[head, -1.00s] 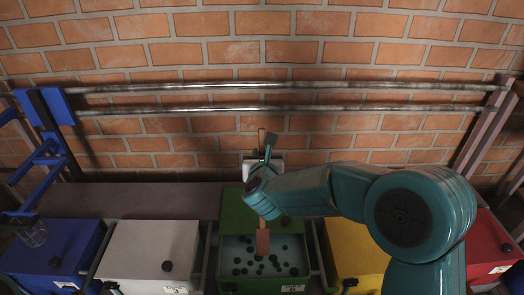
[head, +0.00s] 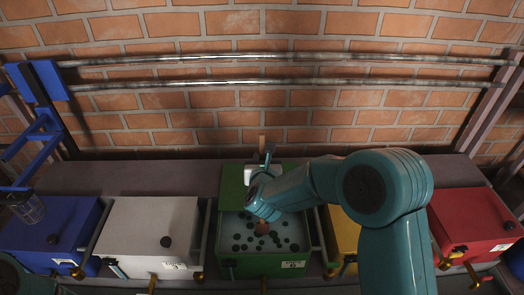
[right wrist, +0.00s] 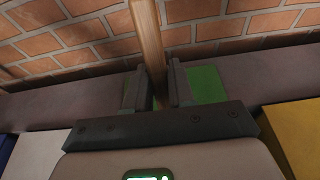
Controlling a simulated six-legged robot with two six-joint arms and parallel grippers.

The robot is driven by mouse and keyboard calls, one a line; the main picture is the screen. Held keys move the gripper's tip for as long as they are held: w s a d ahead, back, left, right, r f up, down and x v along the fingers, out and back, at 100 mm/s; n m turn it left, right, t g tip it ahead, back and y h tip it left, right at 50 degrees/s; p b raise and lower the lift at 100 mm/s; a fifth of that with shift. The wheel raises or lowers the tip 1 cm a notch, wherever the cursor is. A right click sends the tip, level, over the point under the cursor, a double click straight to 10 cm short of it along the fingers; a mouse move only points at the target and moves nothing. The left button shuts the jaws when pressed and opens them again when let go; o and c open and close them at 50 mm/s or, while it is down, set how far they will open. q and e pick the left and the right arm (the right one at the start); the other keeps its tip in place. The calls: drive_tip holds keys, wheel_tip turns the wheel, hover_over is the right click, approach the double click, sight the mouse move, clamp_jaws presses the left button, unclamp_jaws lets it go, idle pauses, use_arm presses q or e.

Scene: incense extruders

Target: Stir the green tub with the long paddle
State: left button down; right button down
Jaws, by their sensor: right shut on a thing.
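The green tub (head: 232,190) stands in the middle of the row in the head view. Its front part is open and holds pale liquid with several dark round pieces. The long paddle (head: 262,144) is upright, with its wooden handle top above my right gripper (head: 267,160). Its reddish lower end (head: 262,228) shows at the liquid, partly hidden by my wrist; how deep it sits I cannot tell. In the right wrist view, my right gripper (right wrist: 157,87) is shut on the wooden handle (right wrist: 148,40). My left gripper is not in view.
A white tub (head: 140,225) and a blue tub (head: 50,225) stand on the left. A yellow tub (head: 343,235), partly behind my arm, and a red tub (head: 470,215) stand on the right. Metal rails (head: 290,85) run along the brick wall behind.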

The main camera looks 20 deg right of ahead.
drive_tip(key=shift+f, duration=0.4)
drive_tip(key=s+d, duration=0.2)
drive_tip(key=d, duration=0.5)
drive_tip(key=w+a, duration=0.4)
drive_tip(key=a, duration=0.9)
drive_tip(key=shift+a, duration=0.4)
drive_tip(key=s+d, duration=0.4)
drive_tip(key=d, duration=0.9)
drive_tip(key=shift+d, duration=0.25)
